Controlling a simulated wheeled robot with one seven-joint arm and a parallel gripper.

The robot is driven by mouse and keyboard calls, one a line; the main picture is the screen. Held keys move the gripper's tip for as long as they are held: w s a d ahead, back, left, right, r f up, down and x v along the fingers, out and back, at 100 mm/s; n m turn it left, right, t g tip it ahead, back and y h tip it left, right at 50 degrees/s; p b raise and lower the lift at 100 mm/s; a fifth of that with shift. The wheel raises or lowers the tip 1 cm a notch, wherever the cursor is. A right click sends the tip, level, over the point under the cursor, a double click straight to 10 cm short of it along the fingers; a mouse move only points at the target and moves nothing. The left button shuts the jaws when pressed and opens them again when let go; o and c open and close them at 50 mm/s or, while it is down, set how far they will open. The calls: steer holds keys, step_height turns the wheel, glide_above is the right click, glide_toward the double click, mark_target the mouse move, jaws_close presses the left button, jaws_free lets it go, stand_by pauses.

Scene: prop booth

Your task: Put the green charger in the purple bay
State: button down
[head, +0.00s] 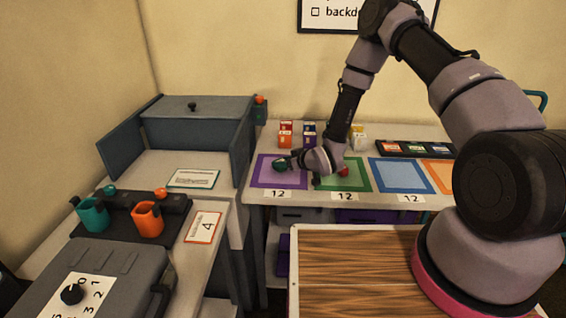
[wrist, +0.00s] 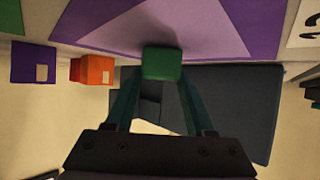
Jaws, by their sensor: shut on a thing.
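The green charger (wrist: 162,63) is a small green block held between the fingertips of my gripper (wrist: 160,75) in the wrist view. In the head view my gripper (head: 283,164) is over the purple bay (head: 257,176), a purple-bordered square at the left of a row of bays on the back table. The purple bay also shows along the top of the wrist view (wrist: 88,28). The charger is largely hidden by the gripper in the head view. I cannot tell whether it touches the bay's surface.
A green bay (head: 364,186) and a blue bay (head: 401,176) lie to the right. Red, blue and yellow boxes stand behind the bays. A dark tray (head: 410,149) is at the back right. A grey cabinet (head: 195,122) with open doors stands left. The wooden top (head: 350,270) in front is clear.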

steer(key=shift+f, duration=0.15)
steer(key=shift+c, duration=1.3)
jaws_free()
